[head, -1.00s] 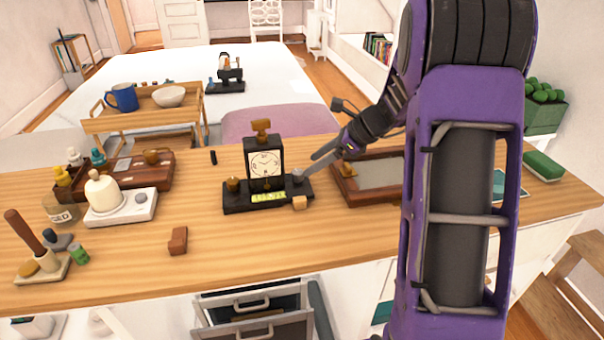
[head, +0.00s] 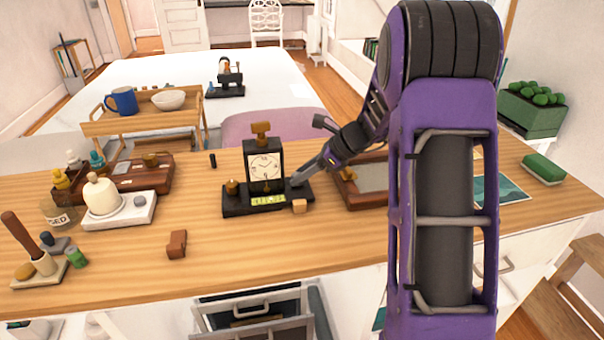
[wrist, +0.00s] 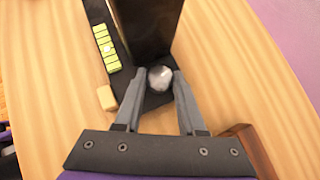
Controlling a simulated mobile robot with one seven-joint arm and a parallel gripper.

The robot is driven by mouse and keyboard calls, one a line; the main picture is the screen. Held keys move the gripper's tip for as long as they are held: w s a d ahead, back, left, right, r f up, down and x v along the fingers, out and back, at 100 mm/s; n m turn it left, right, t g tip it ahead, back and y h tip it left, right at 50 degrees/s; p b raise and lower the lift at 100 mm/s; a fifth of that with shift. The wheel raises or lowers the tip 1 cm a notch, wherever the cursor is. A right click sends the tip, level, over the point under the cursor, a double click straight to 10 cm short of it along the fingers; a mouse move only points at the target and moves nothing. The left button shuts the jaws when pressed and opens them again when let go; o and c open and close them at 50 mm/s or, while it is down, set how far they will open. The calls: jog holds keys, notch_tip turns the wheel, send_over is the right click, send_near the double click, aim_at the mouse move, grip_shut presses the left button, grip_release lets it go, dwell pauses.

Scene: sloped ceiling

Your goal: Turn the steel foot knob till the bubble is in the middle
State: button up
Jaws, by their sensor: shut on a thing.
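A yellow-green level vial (head: 268,199) lies along the base's front; in the wrist view the vial (wrist: 106,46) has a small pale spot near mid-length, probably the bubble. The round steel foot knob (wrist: 160,77) is at the base's right end, between my fingertips. My gripper (head: 296,182) reaches in from the right and is shut on the knob. In the head view my fingers mostly hide the knob.
A brown knob (head: 232,186) sits at the base's left end and a small wooden block (head: 299,206) at its front right. A wood-framed tray (head: 372,181) lies close on the right. A brown block (head: 177,244) is at front left. The counter before the clock is clear.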

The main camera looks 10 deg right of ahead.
grip_shut()
jog(key=shift+r+n+g+p, duration=0.3)
jog(key=shift+n+p, duration=0.2)
jog(key=shift+p, duration=0.55)
jog(key=shift+w+d+n+g+y+p, duration=0.15)
jog(key=shift+n+g+y+p, duration=0.15)
jog(key=shift+n+g+p, duration=0.55)
jog(key=shift+f+n+p, duration=0.3)
jog(key=shift+n+p, duration=0.05)
jog(key=shift+p, duration=0.1)
jog(key=o, duration=0.9)
grip_release()
